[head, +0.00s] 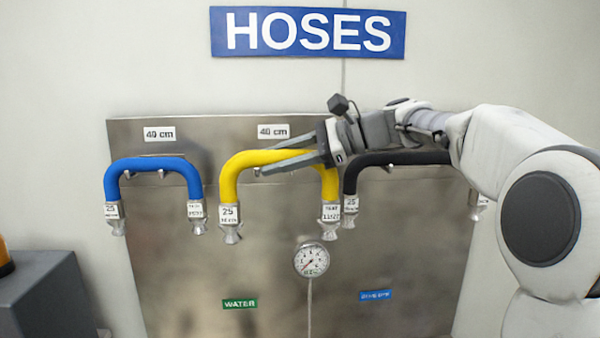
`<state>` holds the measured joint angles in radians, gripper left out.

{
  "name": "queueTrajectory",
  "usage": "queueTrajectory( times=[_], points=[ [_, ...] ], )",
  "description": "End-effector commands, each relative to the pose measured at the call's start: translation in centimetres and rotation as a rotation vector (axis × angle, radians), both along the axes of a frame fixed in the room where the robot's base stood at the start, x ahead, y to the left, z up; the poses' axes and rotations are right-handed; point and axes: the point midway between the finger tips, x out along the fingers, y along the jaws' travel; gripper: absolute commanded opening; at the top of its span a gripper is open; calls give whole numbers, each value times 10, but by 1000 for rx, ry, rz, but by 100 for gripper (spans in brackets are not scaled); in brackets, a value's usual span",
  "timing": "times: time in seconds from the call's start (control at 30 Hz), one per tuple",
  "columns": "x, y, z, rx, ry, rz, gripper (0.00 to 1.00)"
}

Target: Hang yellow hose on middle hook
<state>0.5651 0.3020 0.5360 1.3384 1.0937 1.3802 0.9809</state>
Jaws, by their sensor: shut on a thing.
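The yellow hose (231,177) is a thick upside-down U with metal end fittings pointing down and white tags. It is at the middle of the steel panel (215,265), between a blue and a black hose. My gripper (268,157) reaches in from the right, with its fingers shut on the top bend of the yellow hose.
The blue hose (151,164) hangs on the left, with small pegs under its bend. The black hose (400,158) hangs on the right, partly behind my arm. A pressure gauge (311,260) is below the yellow hose. A grey box (45,295) stands at lower left.

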Motion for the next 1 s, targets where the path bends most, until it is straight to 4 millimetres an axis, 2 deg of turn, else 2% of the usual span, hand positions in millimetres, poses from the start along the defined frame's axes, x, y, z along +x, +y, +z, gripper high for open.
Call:
queueTrajectory(
  times=[0.1,0.37,1.0],
  points=[
    [-2,6,8,2,-4,12,0],
    [7,7,9,1,-2,16,0],
    [50,8,6,3,-3,16,0]
  ],
)
